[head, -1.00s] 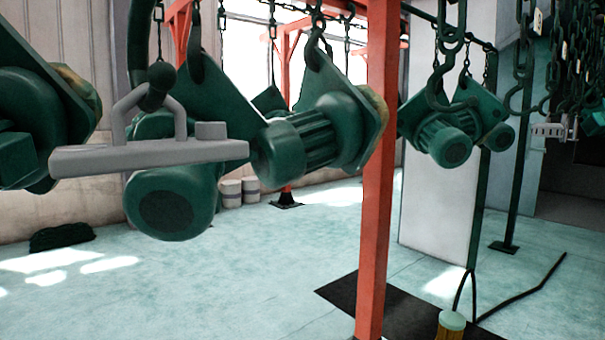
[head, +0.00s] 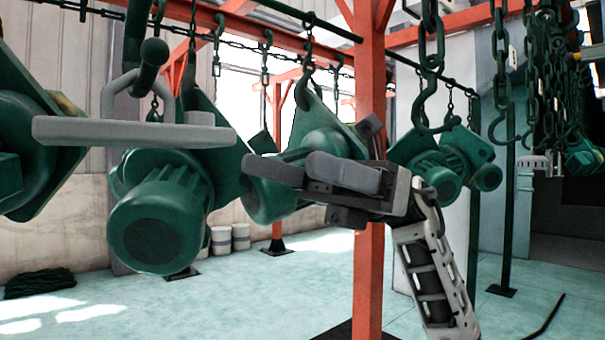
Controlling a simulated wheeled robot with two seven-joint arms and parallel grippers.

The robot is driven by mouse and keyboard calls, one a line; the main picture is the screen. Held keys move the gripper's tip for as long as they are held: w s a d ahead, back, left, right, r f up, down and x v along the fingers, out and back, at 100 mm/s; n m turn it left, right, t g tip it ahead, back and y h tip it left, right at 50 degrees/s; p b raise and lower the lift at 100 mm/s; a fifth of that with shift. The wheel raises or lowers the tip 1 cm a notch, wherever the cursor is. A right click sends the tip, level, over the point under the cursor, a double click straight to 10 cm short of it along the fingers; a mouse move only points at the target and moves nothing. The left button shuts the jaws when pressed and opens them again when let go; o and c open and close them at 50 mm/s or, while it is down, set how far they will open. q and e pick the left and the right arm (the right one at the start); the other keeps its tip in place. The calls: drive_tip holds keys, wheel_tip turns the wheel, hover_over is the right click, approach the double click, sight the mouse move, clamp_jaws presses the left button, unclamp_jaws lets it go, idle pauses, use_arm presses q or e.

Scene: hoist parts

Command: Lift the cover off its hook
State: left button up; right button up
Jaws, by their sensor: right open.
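The cover (head: 135,132) is a flat grey plate with a raised loop handle and a short round knob on top. It hangs level at the left of the head view. A dark green hook (head: 152,55) passes down to the top of its handle. My right gripper (head: 308,172) is in the middle, its arm coming up from the lower right. It is open, with its fingers pointing left towards the cover. A gap shows between the fingers and the cover's right end in the picture. My left gripper is not in view.
Green hoist motors (head: 160,220) hang close behind the cover and at the far left. A red post (head: 370,270) stands behind my right gripper. Chains and hooks (head: 545,90) hang at the right. The floor (head: 250,305) below is mostly clear.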

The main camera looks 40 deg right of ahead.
sight(190, 136)
drive_tip(key=p+x, duration=0.5)
drive_tip(key=x, duration=0.4)
drive_tip(key=shift+r, duration=0.1)
drive_tip(key=shift+a+p, duration=0.35)
drive_tip(key=shift+a, duration=0.1)
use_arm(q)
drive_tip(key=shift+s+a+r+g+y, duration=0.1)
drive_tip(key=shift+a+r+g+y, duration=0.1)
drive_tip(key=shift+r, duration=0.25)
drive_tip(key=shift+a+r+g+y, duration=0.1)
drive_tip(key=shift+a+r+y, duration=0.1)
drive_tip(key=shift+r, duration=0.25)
use_arm(e)
drive_tip(key=shift+a, duration=0.2)
drive_tip(key=shift+c, duration=0.3)
drive_tip(key=c, duration=1)
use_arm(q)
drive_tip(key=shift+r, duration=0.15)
use_arm(e)
drive_tip(key=shift+c, duration=0.9)
